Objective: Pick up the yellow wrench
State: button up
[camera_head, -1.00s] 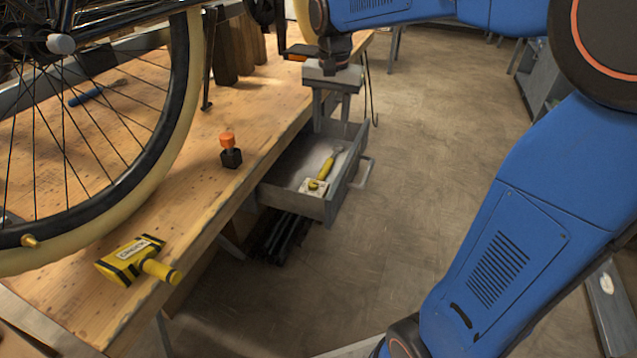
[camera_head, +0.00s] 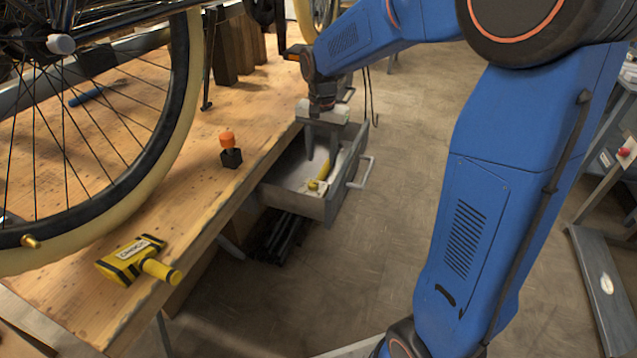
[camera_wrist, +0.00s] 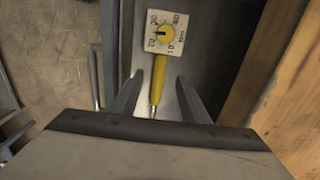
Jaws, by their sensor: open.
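The yellow wrench (camera_head: 323,174) lies in the open grey drawer (camera_head: 296,196) under the workbench. In the wrist view the yellow wrench (camera_wrist: 158,80) has a square pale dial plate at its far end, a yellow handle and a metal tip towards me. My gripper (camera_head: 322,160) points down into the drawer, above the wrench's far part. In the wrist view my gripper (camera_wrist: 155,98) is open, with one finger on each side of the handle. The fingers look apart from the wrench; their exact height above it is hard to tell.
The wooden workbench (camera_head: 190,200) edge runs close beside the drawer. A yellow and black tool (camera_head: 133,262) and an orange-topped black object (camera_head: 230,150) stand or lie on the bench. A bicycle wheel (camera_head: 175,120) is at left. The floor right of the drawer is clear.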

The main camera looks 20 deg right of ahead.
aim_at(322, 173)
jog(key=shift+d+f, duration=0.1)
jog(key=shift+f, duration=3.25)
jog(key=shift+w, duration=0.1)
grip_shut()
